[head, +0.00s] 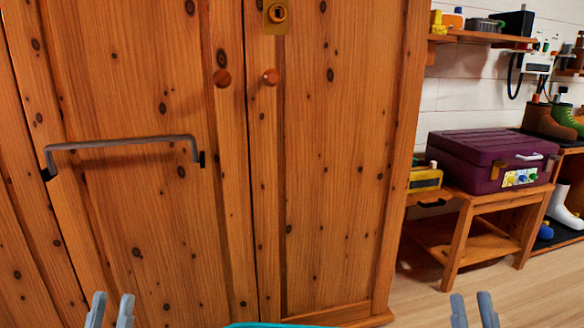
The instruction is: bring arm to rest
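My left gripper (111,308) shows at the bottom left edge, in front of the wooden wardrobe. Its two grey fingertips point up with a gap between them, and I see nothing in it. My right gripper (472,308) shows at the bottom right, over the floor in the picture. Its two fingertips are also apart with nothing visible between them. Both arms behind the fingertips are out of the frame.
A tall wooden wardrobe (335,170) with round knobs and a grey bar handle (125,143) fills the left and middle. On the right, a purple case (475,165) sits on a small wooden table (466,215). Bare floor (530,295) lies at the lower right.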

